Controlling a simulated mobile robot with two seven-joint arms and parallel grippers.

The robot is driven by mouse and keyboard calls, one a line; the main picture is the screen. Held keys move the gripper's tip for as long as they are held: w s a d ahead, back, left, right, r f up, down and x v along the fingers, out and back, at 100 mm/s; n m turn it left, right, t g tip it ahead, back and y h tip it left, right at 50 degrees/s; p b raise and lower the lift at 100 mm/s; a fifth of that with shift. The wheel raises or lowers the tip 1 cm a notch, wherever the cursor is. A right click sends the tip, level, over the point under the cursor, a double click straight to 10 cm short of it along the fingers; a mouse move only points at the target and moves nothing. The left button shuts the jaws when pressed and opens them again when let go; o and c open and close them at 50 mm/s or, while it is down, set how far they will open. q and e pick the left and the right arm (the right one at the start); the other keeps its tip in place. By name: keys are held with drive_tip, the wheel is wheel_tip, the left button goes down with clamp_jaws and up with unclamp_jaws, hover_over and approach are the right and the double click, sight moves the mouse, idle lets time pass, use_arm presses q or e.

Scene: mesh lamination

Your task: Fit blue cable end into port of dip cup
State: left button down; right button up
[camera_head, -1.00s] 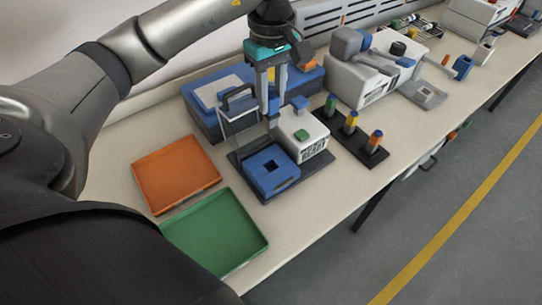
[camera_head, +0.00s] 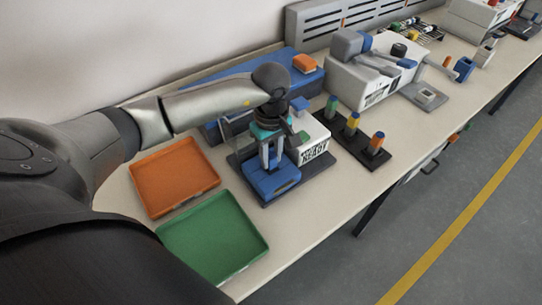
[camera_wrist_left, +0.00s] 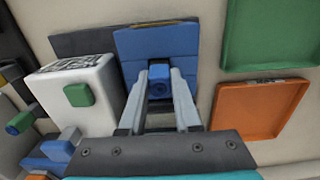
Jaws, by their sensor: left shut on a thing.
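The dip cup appears to be the blue block (camera_head: 283,183) on a dark base beside the white READY unit; it also shows in the wrist view (camera_wrist_left: 155,42). Its square opening is now covered by my left gripper (camera_head: 271,165). In the wrist view, my left gripper (camera_wrist_left: 160,82) is shut on a small blue piece (camera_wrist_left: 158,72), which appears to be the blue cable end. It is lined up over the middle of the blue block. I cannot tell how deep it sits in the port. My right gripper is not in view.
The white READY unit (camera_head: 314,148) stands close beside the block. A black rack (camera_head: 362,152) with coloured pegs is to the right. Orange (camera_head: 175,178) and green (camera_head: 213,238) trays lie to the left. A large blue case (camera_head: 290,72) stands behind.

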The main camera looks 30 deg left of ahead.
sight(271, 156)
use_arm(q)
drive_tip(key=shift+f, duration=0.1)
drive_tip(key=shift+f, duration=0.15)
drive_tip(key=c, duration=0.6)
unclamp_jaws()
drive_tip(key=shift+r, duration=0.2)
wheel_tip(271, 156, up, 12)
drive_tip(key=shift+p, duration=0.5)
